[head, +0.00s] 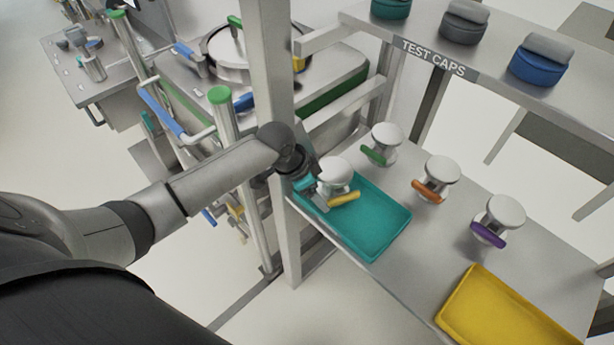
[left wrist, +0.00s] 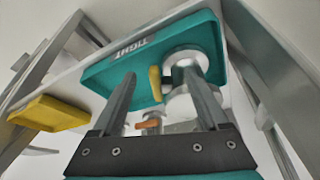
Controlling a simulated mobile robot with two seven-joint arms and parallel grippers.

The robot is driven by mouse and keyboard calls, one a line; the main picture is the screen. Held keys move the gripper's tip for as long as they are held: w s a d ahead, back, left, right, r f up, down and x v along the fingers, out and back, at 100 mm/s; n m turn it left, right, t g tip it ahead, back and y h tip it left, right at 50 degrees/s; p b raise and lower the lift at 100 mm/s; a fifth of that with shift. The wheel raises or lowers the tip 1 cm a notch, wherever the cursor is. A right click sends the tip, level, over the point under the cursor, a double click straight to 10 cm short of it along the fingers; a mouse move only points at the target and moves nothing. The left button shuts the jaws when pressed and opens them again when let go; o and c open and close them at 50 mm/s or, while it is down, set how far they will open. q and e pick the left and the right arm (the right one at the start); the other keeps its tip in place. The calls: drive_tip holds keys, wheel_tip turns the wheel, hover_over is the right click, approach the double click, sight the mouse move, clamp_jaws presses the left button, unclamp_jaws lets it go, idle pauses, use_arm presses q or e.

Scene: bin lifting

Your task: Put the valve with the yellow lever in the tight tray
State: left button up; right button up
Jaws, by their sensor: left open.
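The valve with the yellow lever (head: 334,172) stands in the back left corner of the teal tray (head: 385,243), its lever (head: 344,199) pointing right. In the left wrist view, the tray (left wrist: 110,72) carries the word TIGHT, and the valve (left wrist: 188,60) appears on it, partly hidden by one finger. The yellow lever (left wrist: 155,83) shows between the two fingers. My left gripper (head: 318,198) is at the valve's left side, over the tray's left edge. It is open, its fingers (left wrist: 163,100) apart. Whether a finger touches the valve I cannot tell. My right gripper is not in view.
Valves with green (head: 385,138), orange (head: 440,172) and purple (head: 503,212) levers stand on the shelf behind the tray. A yellow tray (head: 500,315) lies at the front right. A metal post (head: 278,120) rises close beside my left arm. The TEST CAPS shelf (head: 420,60) hangs above.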

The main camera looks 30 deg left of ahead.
use_arm(q)
drive_tip(key=v, duration=0.7)
drive_tip(key=shift+p, duration=0.45)
drive_tip(key=shift+r, duration=0.1)
drive_tip(key=s+a+f+n+y, duration=0.1)
drive_tip(key=s+a+f+n, duration=0.15)
drive_tip(key=f, duration=0.55)
drive_tip(key=s+a+f+n+y, duration=0.1)
drive_tip(key=s+f, duration=0.3)
drive_tip(key=f, duration=0.5)
drive_tip(key=s+a+f+n+y, duration=0.15)
drive_tip(key=s+f, duration=0.25)
drive_tip(key=f, duration=0.4)
drive_tip(key=s+d+f, duration=0.2)
drive_tip(key=s+f, duration=0.2)
drive_tip(key=s, duration=0.5)
drive_tip(key=s+d+f+g, duration=0.1)
drive_tip(key=s+d+f, duration=0.1)
drive_tip(key=s, duration=0.6)
drive_tip(key=s+d+f+n+g, duration=0.1)
drive_tip(key=s+d+f, duration=0.1)
drive_tip(key=s+f, duration=0.3)
drive_tip(key=s, duration=0.4)
drive_tip(key=shift+s+f, duration=0.35)
drive_tip(key=shift+f, duration=0.05)
drive_tip(key=shift+f+h, duration=0.15)
drive_tip(key=shift+h, duration=0.1)
